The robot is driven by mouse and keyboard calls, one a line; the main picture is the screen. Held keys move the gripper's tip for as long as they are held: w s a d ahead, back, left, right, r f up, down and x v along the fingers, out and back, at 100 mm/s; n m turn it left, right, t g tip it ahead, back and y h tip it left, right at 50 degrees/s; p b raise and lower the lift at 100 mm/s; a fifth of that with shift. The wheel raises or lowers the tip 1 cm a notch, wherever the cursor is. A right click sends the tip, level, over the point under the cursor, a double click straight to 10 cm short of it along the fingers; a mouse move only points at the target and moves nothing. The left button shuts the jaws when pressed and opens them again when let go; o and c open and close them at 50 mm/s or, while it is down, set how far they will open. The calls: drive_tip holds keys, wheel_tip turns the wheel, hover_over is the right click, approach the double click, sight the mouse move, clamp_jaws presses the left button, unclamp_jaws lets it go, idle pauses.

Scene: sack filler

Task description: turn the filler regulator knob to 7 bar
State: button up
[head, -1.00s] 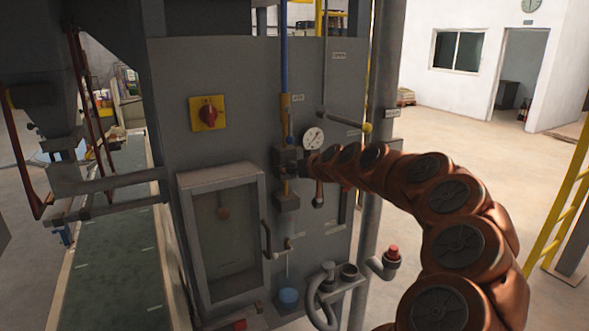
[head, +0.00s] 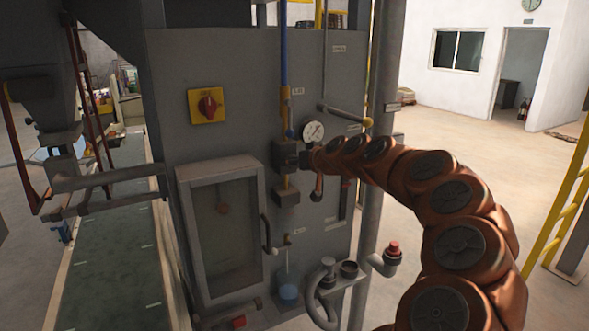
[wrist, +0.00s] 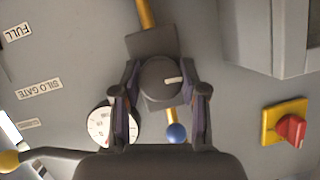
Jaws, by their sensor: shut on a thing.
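The regulator knob (wrist: 158,84) is a dark round knob with a pale mark, which points to the right in the wrist view. My gripper (wrist: 160,90) has one finger on each side of the knob and is shut on it. In the head view my gripper (head: 304,160) is at the regulator block (head: 284,157) on the grey cabinet front, mostly hidden by my arm. The white round gauge (head: 313,132) is just above my gripper. In the wrist view the gauge (wrist: 100,126) is partly covered by a finger, and its reading is too small to tell.
A yellow and red switch (head: 207,106) is up and left on the cabinet. A valve lever with a yellow ball end (head: 367,122) sticks out just above my arm. A glazed door (head: 222,215) with a handle is below left. Open floor lies to the right.

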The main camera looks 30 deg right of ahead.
drive_tip(key=shift+f+m+y+b, duration=0.3)
drive_tip(key=shift+m+y+b, duration=0.1)
drive_tip(key=shift+b, duration=0.45)
drive_tip(key=shift+r+m+y+b, duration=0.2)
drive_tip(key=shift+m+y+b, duration=0.1)
drive_tip(key=shift+m+b, duration=0.2)
drive_tip(key=o, duration=1.1)
drive_tip(key=shift+o, duration=0.2)
drive_tip(key=shift+r, duration=0.1)
drive_tip(key=v, duration=1.2)
drive_tip(key=shift+f, duration=0.25)
